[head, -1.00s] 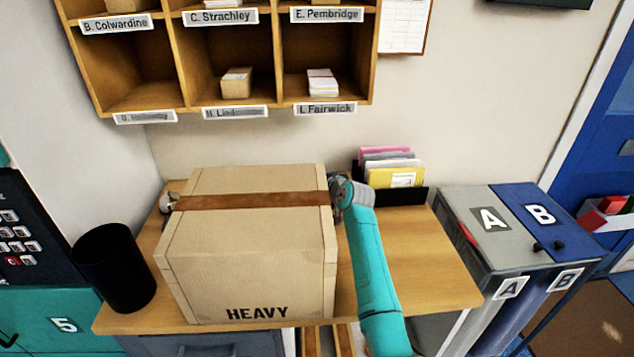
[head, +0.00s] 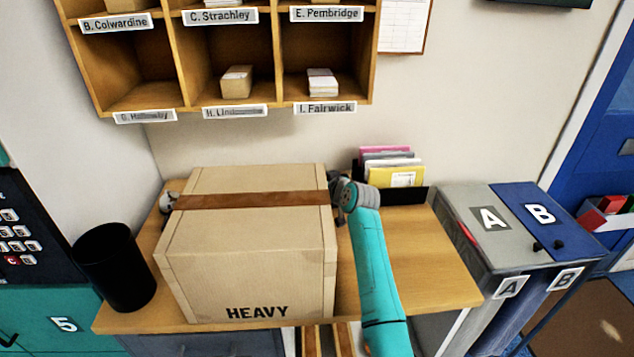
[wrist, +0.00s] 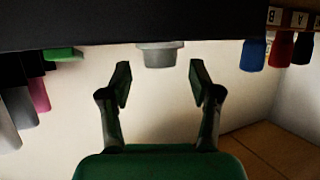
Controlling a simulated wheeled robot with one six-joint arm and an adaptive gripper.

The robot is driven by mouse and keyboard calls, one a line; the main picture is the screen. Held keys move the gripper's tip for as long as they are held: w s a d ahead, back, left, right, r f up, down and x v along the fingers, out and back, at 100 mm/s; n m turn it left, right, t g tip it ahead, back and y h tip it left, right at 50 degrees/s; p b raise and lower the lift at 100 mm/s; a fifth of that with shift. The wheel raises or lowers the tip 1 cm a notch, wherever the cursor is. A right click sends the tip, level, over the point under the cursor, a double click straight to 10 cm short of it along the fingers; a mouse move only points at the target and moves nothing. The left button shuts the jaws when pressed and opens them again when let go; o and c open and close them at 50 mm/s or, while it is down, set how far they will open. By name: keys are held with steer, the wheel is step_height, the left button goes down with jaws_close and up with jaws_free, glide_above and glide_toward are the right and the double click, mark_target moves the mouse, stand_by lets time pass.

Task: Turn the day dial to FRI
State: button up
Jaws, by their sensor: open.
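My gripper is hidden behind the carton in the head view; only my teal arm shows at the carton's right side. In the wrist view my gripper (wrist: 160,80) is open, its two green fingers apart and empty. A grey knob-like part (wrist: 160,54) shows beyond the fingertips, midway between them, against a dark edge. It may be the day dial, but I cannot make out any day letters. No day dial can be identified in the head view.
A large carton (head: 250,260) marked HEAVY stands on the wooden table (head: 430,280). A black bin (head: 113,268) is at left, and a folder holder (head: 405,195) at the back right. Blue (wrist: 253,54), red (wrist: 280,50) and black (wrist: 302,48) pieces show at upper right in the wrist view.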

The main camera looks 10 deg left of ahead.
steer(key=shift+v, duration=2.75)
steer(key=d+n+g+y, duration=0.2)
steer(key=w+d+n+g, duration=0.1)
steer(key=d, duration=0.1)
steer(key=shift+r+y, duration=0.3)
steer(key=shift+y, duration=0.1)
steer(key=shift+n+g+y, duration=0.3)
steer(key=shift+n+g, duration=0.1)
steer(key=shift+n, duration=0.3)
steer(key=x, duration=1)
steer(key=shift+r, duration=0.2)
steer(key=c, duration=1.1)
